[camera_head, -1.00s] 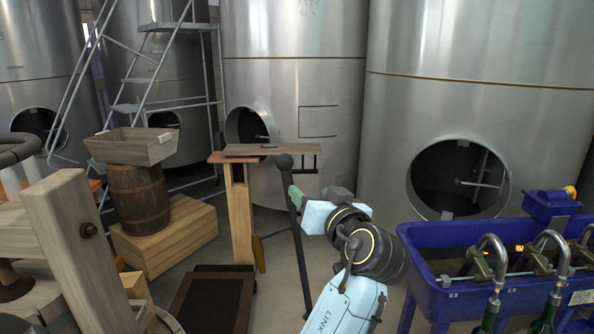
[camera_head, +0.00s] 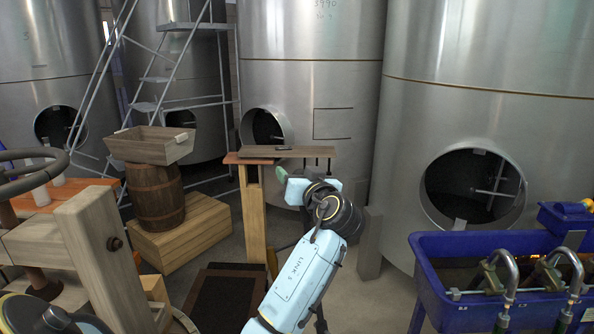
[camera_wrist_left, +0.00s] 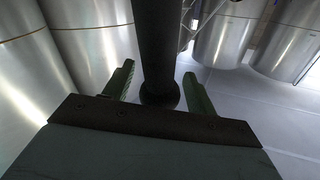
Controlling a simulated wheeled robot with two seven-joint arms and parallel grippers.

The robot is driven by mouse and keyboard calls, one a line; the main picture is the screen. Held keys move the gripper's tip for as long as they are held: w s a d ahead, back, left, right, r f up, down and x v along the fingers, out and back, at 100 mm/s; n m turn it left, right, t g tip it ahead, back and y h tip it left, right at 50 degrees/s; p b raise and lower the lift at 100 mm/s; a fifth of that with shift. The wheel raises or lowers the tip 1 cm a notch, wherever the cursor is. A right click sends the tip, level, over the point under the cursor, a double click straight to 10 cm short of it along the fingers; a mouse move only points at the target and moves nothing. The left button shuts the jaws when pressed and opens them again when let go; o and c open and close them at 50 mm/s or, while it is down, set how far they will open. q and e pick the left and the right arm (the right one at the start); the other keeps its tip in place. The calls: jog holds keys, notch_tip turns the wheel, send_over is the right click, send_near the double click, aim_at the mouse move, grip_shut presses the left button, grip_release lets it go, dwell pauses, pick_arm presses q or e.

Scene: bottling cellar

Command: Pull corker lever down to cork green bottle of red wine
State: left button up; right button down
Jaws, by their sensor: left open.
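The corker lever is a black rod with a round knob. In the left wrist view the lever (camera_wrist_left: 157,45) runs between the two green fingers of my left gripper (camera_wrist_left: 157,72), with its knob near the palm. The fingers stand apart on either side, with visible gaps to the rod. In the head view my left gripper (camera_head: 287,180) and forearm hide most of the lever; a short dark piece of it shows below the forearm. The corker body and the bottle under it cannot be made out. My right gripper is not seen.
A blue filler trough (camera_head: 470,245) with curved spouts and green bottle necks below stands at right. A wooden stand (camera_head: 254,215) is behind my gripper. A barrel (camera_head: 155,197) on a wooden crate and a wooden press (camera_head: 95,250) are at left. Steel tanks line the back.

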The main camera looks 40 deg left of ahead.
pick_arm(q)
jog(key=shift+a, duration=0.1)
grip_shut()
dwell(0.4)
